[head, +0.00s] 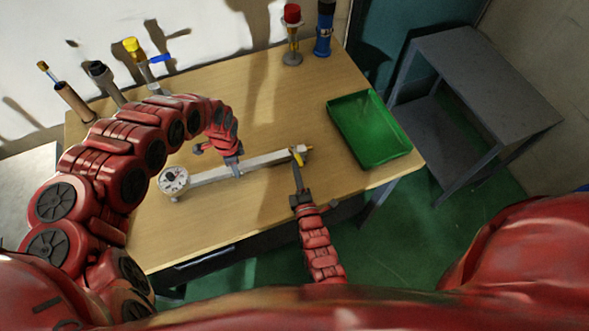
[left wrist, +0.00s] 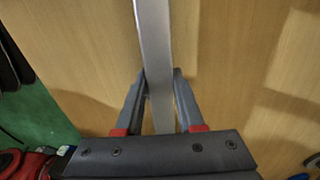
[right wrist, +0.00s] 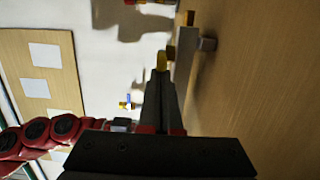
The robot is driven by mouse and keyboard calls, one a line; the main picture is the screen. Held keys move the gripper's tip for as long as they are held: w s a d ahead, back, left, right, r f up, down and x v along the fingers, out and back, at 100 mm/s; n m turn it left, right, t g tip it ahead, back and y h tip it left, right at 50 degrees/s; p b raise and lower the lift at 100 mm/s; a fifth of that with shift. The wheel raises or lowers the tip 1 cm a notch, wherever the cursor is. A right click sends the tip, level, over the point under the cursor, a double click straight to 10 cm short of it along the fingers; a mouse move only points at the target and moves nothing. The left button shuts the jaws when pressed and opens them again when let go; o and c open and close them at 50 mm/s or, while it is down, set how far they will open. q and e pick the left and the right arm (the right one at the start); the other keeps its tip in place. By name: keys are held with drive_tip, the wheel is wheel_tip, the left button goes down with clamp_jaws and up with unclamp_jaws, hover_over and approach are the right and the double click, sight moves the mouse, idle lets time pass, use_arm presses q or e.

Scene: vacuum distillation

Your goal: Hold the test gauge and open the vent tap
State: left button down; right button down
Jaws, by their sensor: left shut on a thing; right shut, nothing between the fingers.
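The test gauge is a long grey bar (head: 262,160) with a round white dial (head: 173,180) at its left end, lying over the wooden table in the head view. The yellow vent tap (head: 298,157) is at its right end. My left gripper (head: 238,172) is shut on the bar between dial and tap. In the left wrist view the bar (left wrist: 154,50) passes between the fingers (left wrist: 160,85). My right gripper (head: 297,166) is shut and empty, its tips at the tap. In the right wrist view the fingertips (right wrist: 161,75) meet the yellow tap (right wrist: 162,60); contact is hard to tell.
An empty green tray (head: 368,130) lies at the table's right. A red-topped stand (head: 292,35) and a blue bottle (head: 324,30) are at the back. Several upright items, one yellow-topped (head: 131,45), stand at the back left. A grey side table (head: 480,75) stands right.

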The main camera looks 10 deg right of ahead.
drive_tip(key=n+y, duration=0.1)
drive_tip(key=d+n+y, duration=0.1)
drive_tip(key=y, duration=0.1)
drive_tip(key=d+n+g+y, duration=0.1)
drive_tip(key=shift+w+d+y, duration=0.15)
drive_tip(key=shift+w+y, duration=0.05)
drive_tip(key=shift+y, duration=0.2)
drive_tip(key=d+n+g+y, duration=0.1)
drive_tip(key=y, duration=0.1)
drive_tip(key=w+d+n+g+y, duration=0.1)
drive_tip(key=n, duration=0.1)
drive_tip(key=w+d+n+g+y, duration=0.1)
drive_tip(key=y, duration=0.1)
drive_tip(key=shift+d+g+y, duration=0.2)
drive_tip(key=shift+g+y, duration=0.1)
drive_tip(key=shift+g, duration=0.1)
drive_tip(key=shift+w+d+r, duration=0.1)
drive_tip(key=shift+w+d, duration=0.95)
drive_tip(key=shift+w, duration=0.2)
drive_tip(key=shift+s+a+n, duration=0.1)
drive_tip(key=shift+s+n, duration=0.05)
drive_tip(key=shift+n, duration=0.15)
drive_tip(key=shift+s, duration=0.1)
